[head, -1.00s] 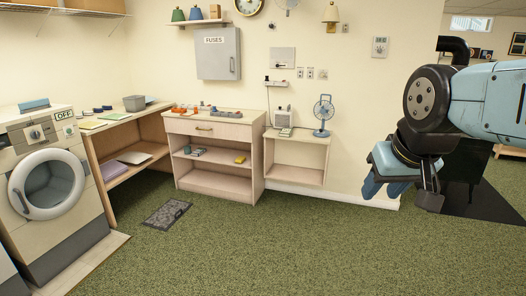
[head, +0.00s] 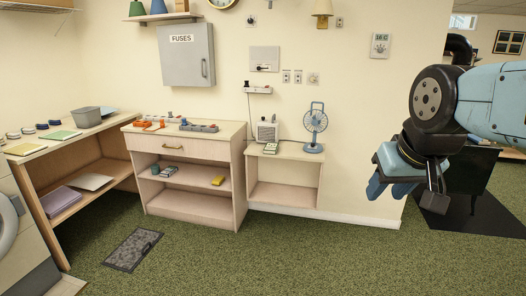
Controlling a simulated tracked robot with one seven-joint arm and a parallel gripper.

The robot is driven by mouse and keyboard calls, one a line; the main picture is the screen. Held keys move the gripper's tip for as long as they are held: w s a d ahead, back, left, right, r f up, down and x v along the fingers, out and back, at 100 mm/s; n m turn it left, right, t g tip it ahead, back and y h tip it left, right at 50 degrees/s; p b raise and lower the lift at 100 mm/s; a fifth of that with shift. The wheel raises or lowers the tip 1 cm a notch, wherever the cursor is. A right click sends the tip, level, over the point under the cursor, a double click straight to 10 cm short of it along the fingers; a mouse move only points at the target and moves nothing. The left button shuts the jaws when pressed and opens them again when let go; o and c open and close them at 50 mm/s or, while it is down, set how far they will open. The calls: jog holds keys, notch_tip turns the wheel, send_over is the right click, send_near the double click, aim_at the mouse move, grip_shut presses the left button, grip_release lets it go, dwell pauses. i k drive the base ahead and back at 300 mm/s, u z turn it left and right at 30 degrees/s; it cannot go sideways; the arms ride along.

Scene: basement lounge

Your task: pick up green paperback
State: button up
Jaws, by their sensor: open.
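A small thick item with a greenish cover and pale sides, which looks like the green paperback (head: 270,148), lies on the small wooden side table (head: 299,153), in front of a small grey-white box and left of the blue fan. It is too small to read. My gripper (head: 390,189) hangs at the right of the head view, fingers down, open and empty. It is in the near space, well apart from the item and to its right.
A blue fan (head: 314,128) and a grey-white box (head: 266,131) stand beside the item. A drawer cabinet (head: 187,146) stands left of the table. A counter (head: 92,131) with flat coloured items is further left. A dark floor mat (head: 132,249) lies on otherwise open green carpet.

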aim_at(271, 148)
jog(key=u, duration=0.1)
jog(key=i, duration=2.3)
jog(key=u, duration=0.45)
jog(key=i, duration=0.85)
jog(key=u, duration=0.1)
